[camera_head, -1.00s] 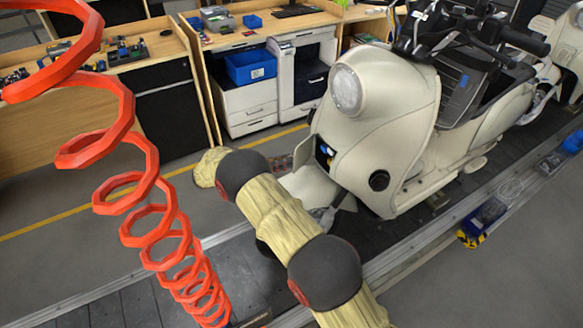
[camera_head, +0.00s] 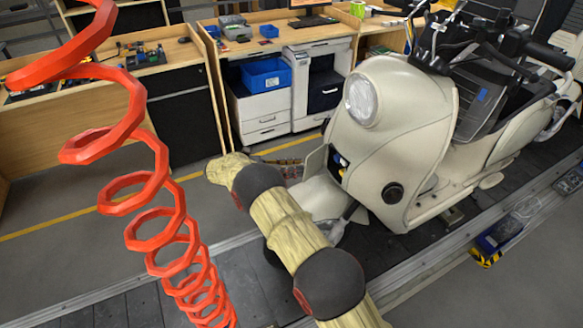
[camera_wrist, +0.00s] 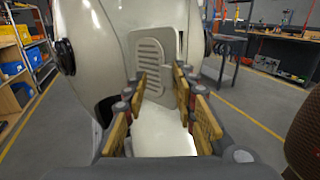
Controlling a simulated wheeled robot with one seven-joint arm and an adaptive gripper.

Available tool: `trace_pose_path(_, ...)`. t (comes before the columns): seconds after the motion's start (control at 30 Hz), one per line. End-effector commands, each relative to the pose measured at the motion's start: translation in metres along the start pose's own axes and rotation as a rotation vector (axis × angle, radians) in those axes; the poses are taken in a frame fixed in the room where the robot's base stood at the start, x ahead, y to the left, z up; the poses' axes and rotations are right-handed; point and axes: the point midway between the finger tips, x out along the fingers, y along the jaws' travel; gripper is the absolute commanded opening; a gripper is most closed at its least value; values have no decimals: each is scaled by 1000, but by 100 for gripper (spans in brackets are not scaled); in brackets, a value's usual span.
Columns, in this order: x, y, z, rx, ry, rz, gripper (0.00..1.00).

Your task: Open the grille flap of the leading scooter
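The leading scooter (camera_head: 410,150) is cream-coloured and stands on the conveyor with its round headlight facing left. Its grille flap (camera_wrist: 150,68) is a pale panel with horizontal slats. In the head view the flap (camera_head: 314,165) stands out at an angle from the front shield, and a dark opening with blue and white parts shows beside it. My gripper (camera_wrist: 160,88) is open, with its yellow-brown fingers spread on either side of the flap's lower part. I cannot tell whether a finger touches the flap. In the head view my wrist largely hides the gripper.
The front fender (camera_wrist: 162,132) lies just below and between my fingers. An orange coiled hose (camera_head: 155,205) hangs at the left. Workbenches with a blue bin (camera_head: 266,73) stand behind the conveyor. A second scooter (camera_head: 572,55) follows behind. The floor beyond the conveyor is clear.

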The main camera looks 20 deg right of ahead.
Motion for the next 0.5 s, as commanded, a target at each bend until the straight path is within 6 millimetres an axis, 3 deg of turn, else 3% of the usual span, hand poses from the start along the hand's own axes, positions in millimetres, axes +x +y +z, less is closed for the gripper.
trace_pose_path(0.27, 6, 3, 1, 2, -1, -1, 33)
trace_pose_path(0.5, 5, 3, 0, 2, 0, -2, 33)
